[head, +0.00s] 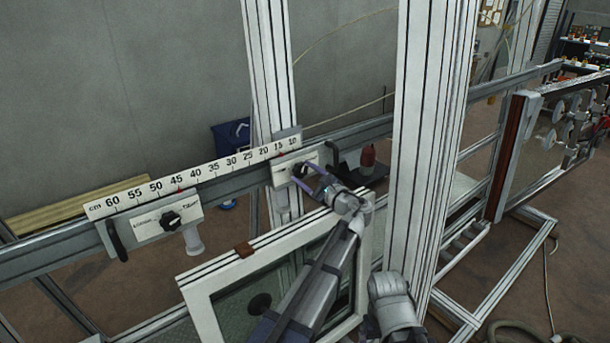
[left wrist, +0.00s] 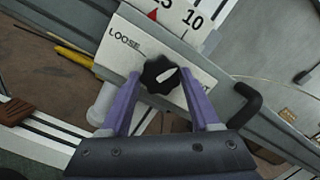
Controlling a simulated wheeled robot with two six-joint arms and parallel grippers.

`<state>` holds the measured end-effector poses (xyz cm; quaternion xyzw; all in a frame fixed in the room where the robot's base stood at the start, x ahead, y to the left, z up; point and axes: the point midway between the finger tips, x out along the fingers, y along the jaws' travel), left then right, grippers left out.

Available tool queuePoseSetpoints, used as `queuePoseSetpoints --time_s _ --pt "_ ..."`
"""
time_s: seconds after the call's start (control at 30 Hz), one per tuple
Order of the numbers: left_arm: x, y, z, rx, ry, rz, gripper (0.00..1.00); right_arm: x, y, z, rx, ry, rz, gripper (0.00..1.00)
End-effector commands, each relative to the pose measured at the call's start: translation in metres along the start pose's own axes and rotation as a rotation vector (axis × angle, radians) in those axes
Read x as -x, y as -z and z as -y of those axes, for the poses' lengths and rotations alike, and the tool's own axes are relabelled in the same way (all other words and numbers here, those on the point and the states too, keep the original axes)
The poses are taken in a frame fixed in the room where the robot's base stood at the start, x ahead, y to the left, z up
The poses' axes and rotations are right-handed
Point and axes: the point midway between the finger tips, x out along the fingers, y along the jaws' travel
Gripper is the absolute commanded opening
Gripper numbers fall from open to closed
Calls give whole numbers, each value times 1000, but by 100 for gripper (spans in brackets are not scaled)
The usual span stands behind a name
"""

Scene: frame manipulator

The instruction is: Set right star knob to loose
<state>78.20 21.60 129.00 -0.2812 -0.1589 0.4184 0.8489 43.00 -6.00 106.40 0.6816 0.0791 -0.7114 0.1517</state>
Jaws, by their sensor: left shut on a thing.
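The right star knob (head: 300,171) is black, on a pale plate (head: 283,178) below the low end of the cm scale. My left gripper (head: 311,178) reaches it from the lower right. In the left wrist view the knob (left wrist: 161,75) sits between the purple fingers of my left gripper (left wrist: 158,85), which is shut on it. The knob's white pointer slants up and right. "LOOSE" reads on the plate left of the knob; the label on the right is partly hidden by a finger.
A left star knob (head: 171,220) sits on another plate on the rail (head: 235,186). A black handle (left wrist: 238,108) sticks out right of the gripper. A white window frame (head: 225,276) stands below the arm, and a thick upright post (head: 432,130) is close on its right.

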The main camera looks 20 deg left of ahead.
Motion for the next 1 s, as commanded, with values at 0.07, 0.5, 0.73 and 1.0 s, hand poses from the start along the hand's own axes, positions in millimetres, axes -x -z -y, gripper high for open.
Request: queuePoseSetpoints --time_s 0.07,0.5,0.73,1.0 --pt "0 0 2 72 -7 6 7 1 0 0 0 0 0 93" --pt "0 0 3 486 -58 35 7 7 0 -1 -2 0 0 93" --pt "0 0 4 702 -85 51 7 12 -1 -1 -3 0 0 93" --pt "0 0 4 956 -116 69 7 19 -1 -2 -4 1 0 93"
